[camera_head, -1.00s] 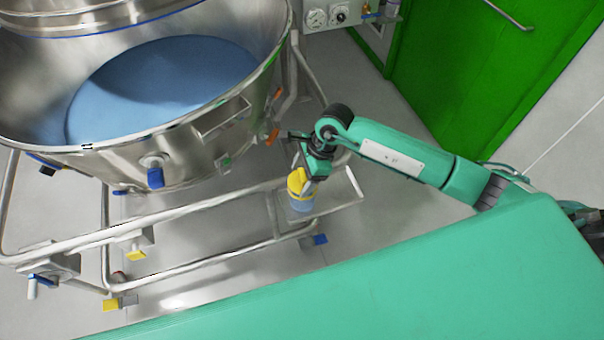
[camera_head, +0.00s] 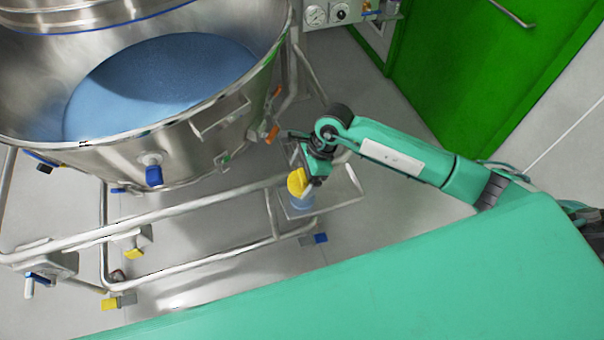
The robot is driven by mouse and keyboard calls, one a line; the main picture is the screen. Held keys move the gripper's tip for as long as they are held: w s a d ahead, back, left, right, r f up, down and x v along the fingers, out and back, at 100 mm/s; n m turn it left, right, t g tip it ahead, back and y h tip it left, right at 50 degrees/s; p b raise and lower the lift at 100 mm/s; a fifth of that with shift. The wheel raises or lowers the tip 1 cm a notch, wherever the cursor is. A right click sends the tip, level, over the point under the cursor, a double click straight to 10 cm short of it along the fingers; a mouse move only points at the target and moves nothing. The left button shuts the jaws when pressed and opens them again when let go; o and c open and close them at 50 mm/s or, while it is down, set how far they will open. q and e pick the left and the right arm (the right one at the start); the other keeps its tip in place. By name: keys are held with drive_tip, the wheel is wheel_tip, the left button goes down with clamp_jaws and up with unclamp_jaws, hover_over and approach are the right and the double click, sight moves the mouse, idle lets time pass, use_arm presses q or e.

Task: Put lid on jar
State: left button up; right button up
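The jar (camera_head: 303,203) is small, clear and bluish. It stands on a small metal shelf (camera_head: 335,201) fixed to the steel frame. The yellow lid (camera_head: 296,182) is at the jar's upper left and looks tilted, its round face showing. My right gripper (camera_head: 308,183) reaches down from the right and is shut on the lid at its right edge. The lid and fingers hide part of the jar's top; I cannot tell whether the lid touches the rim. My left gripper is not in view.
A large steel vessel (camera_head: 190,150) holding blue powder (camera_head: 160,85) stands at the upper left, close to the shelf. Its tubular frame (camera_head: 190,210) runs beneath. A green door (camera_head: 470,70) is at the upper right. The grey floor right of the shelf is clear.

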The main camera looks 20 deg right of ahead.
drive_tip(key=shift+o, duration=0.2)
drive_tip(key=shift+r, duration=0.1)
drive_tip(key=shift+d+r, duration=0.2)
drive_tip(key=shift+r, duration=0.05)
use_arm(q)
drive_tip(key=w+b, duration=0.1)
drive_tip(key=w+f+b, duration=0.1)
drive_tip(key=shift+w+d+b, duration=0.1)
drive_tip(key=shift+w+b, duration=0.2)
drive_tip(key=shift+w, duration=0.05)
use_arm(e)
drive_tip(key=v, duration=1.3)
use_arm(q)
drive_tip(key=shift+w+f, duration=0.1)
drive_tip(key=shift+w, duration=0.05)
use_arm(e)
drive_tip(key=shift+a, duration=0.1)
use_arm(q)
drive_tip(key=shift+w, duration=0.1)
